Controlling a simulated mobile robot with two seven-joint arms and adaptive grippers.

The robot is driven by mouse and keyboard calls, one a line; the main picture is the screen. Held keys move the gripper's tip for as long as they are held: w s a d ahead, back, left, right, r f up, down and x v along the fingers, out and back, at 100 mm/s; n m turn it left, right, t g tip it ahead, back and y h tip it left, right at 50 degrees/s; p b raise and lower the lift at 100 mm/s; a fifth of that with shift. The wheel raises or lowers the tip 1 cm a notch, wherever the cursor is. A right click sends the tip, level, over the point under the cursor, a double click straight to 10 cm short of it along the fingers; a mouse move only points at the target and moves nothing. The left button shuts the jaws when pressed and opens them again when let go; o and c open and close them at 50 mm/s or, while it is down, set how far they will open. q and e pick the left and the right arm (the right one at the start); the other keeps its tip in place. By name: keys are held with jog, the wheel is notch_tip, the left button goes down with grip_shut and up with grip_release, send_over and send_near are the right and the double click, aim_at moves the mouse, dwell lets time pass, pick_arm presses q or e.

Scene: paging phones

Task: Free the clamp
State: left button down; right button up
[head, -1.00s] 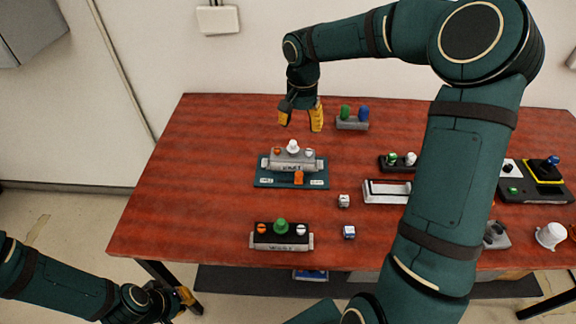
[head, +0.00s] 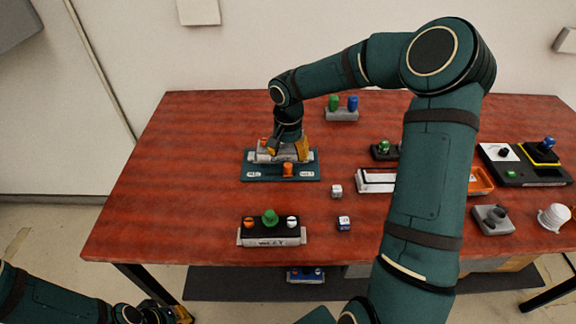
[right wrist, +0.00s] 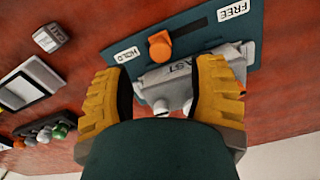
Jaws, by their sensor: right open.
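The clamp is a teal base plate (head: 262,178) with an orange knob (head: 288,170) at its front edge, which also shows in the right wrist view (right wrist: 160,46). The knob sits nearer the HOLD label (right wrist: 126,55) than the FREE label (right wrist: 233,10). Contact cannot be told. My left gripper (head: 178,314) is low at bottom left, below the table edge, its jaws unclear.
A black-topped unit (head: 270,233) with a green knob stands in front. A grey block with green and blue pegs (head: 341,114) stands behind. My right arm covers part of the right side. The table's left is clear.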

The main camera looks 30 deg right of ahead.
aim_at(288, 164)
jog(key=shift+f+b, duration=0.3)
jog(key=shift+f, duration=2.05)
grip_shut()
jog(key=shift+w+a+b, duration=0.4)
jog(key=shift+w+a, duration=0.2)
jog(key=shift+a, duration=0.35)
jog(key=shift+w+a+b, duration=0.35)
jog(key=shift+w+a, duration=0.25)
jog(key=shift+a, duration=0.35)
jog(key=shift+w+a, duration=0.1)
jog(key=shift+a, duration=0.05)
jog(key=shift+r, duration=0.1)
